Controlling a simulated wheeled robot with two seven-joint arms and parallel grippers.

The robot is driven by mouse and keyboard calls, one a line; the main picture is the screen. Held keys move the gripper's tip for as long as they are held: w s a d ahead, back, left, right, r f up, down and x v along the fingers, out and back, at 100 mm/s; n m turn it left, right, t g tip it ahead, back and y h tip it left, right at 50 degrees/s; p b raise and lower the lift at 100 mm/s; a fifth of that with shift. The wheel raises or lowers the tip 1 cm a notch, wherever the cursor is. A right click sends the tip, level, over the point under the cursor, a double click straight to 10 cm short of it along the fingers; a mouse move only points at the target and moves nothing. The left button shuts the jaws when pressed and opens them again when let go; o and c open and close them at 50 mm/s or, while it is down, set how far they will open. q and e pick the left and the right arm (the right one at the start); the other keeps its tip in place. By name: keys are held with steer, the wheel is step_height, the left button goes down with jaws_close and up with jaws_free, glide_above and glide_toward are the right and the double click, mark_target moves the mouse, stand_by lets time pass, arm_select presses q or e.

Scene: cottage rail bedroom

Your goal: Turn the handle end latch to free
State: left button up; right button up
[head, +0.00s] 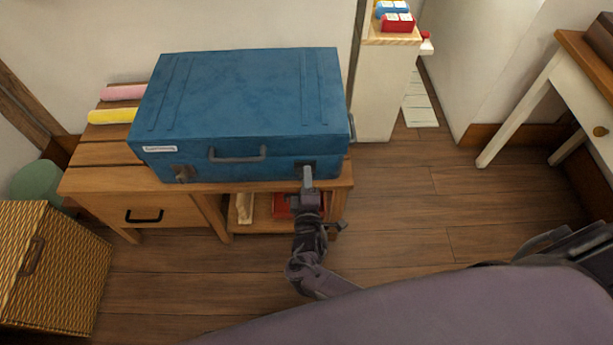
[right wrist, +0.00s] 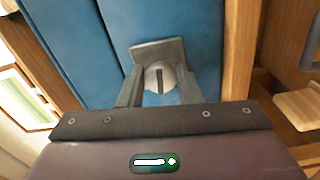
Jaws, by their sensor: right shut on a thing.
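A closed blue suitcase (head: 240,90) lies flat on a wooden bench (head: 88,182). Its front face has a dark grey handle (head: 237,155) in the middle, a left latch (head: 183,173) and a right latch near the right corner. My right gripper (head: 307,174) is at this right latch and largely covers it in the head view. In the right wrist view the right latch (right wrist: 158,50) shows a grey plate and a round knob with a dark slot. The fingers of my right gripper (right wrist: 158,88) are shut on the knob, one on each side. My left gripper is not in view.
Pink (head: 124,92) and yellow (head: 112,116) rolls lie left of the suitcase. A red item (head: 284,206) sits on the bench's lower shelf. A wicker basket (head: 52,268) stands front left, a white-legged table (head: 530,105) at right. The floor (head: 410,195) right of the bench is clear.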

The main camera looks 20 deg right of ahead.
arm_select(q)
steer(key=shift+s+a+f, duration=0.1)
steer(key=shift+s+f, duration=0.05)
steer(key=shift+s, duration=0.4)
arm_select(e)
steer(key=shift+n, duration=0.7)
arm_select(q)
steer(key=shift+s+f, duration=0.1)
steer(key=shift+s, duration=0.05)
arm_select(e)
steer(key=o, duration=0.9)
steer(key=shift+o, duration=0.3)
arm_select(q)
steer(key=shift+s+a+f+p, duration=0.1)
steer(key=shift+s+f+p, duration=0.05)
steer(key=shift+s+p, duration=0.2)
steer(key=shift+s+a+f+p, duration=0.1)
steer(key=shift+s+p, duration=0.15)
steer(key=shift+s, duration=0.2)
arm_select(e)
steer(key=v, duration=0.7)
steer(key=shift+s, duration=0.4)
